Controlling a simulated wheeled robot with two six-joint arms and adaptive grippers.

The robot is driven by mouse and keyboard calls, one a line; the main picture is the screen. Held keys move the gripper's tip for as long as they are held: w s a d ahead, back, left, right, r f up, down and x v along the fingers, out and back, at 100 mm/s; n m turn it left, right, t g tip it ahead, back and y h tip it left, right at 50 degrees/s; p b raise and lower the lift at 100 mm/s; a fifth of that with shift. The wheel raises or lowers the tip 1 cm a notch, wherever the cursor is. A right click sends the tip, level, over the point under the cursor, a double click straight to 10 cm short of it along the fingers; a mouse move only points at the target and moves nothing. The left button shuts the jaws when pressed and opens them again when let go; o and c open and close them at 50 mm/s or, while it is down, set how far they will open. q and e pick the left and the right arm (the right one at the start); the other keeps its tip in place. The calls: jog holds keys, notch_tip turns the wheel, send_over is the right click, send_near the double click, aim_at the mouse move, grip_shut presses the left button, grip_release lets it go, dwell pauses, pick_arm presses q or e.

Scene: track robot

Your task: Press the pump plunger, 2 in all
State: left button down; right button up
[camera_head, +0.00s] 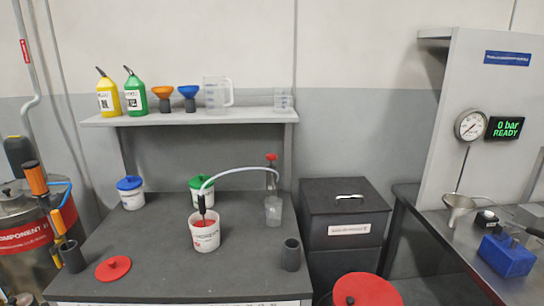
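A red-topped pump head (271,157), which looks like the pump plunger, stands upright above a clear container (273,210) at the right of the dark bench. A pale hose (237,171) arches from it to the left. The hose leads to a dark tube in a white bucket (205,236) with red inside. I cannot tell how far the plunger is pressed. Neither of my grippers shows clearly in the head view, and nothing touches the red top.
A dark cup (291,254) and a red lid (113,268) lie on the bench (165,255). Blue-lidded (130,194) and green-lidded tubs stand behind. Bottles and funnels fill the shelf (190,118). A display (504,128) reads "0 bar READY". Orange-and-black rods (36,179) crowd the left.

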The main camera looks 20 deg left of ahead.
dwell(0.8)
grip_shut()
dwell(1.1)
